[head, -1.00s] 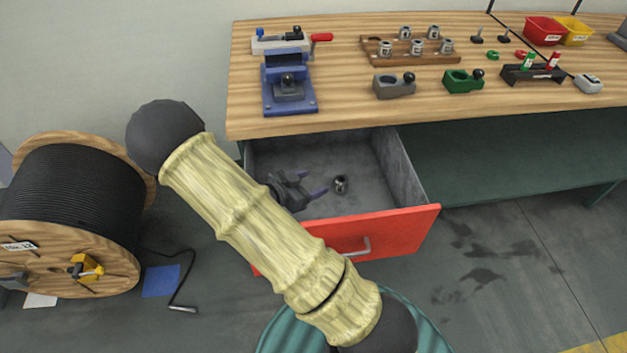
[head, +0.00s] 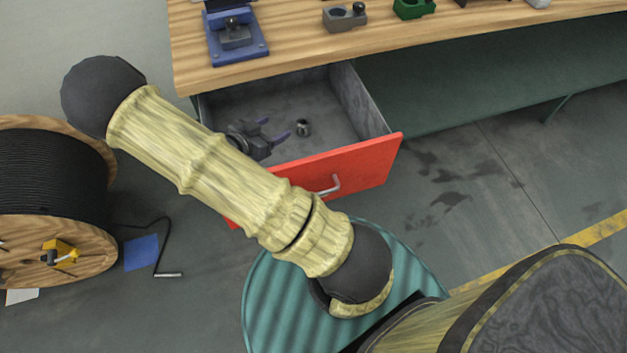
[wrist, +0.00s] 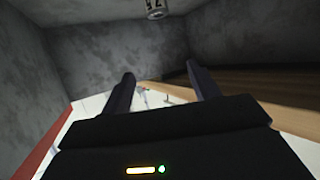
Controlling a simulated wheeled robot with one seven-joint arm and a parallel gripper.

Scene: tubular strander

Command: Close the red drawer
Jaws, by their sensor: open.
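The red drawer (head: 368,158) under the workbench is pulled out, its grey inside open to view. Its silver handle (head: 331,186) is on the red front, and my arm covers the left part of that front. My gripper (head: 277,130) is over the drawer's inside, behind the front, its two dark fingers apart with nothing between them. A small metal cylinder (head: 303,128) is inside the drawer, just beyond the fingertips. In the wrist view the cylinder (wrist: 156,9) shows at the top edge, with grey drawer walls around it and the fingers (wrist: 163,85) apart.
The wooden workbench (head: 300,45) is above the drawer, with a blue fixture (head: 236,38), a grey block (head: 344,17) and a green block (head: 413,8) on it. A cable spool (head: 50,185) stands at the left. The floor right of the drawer is clear.

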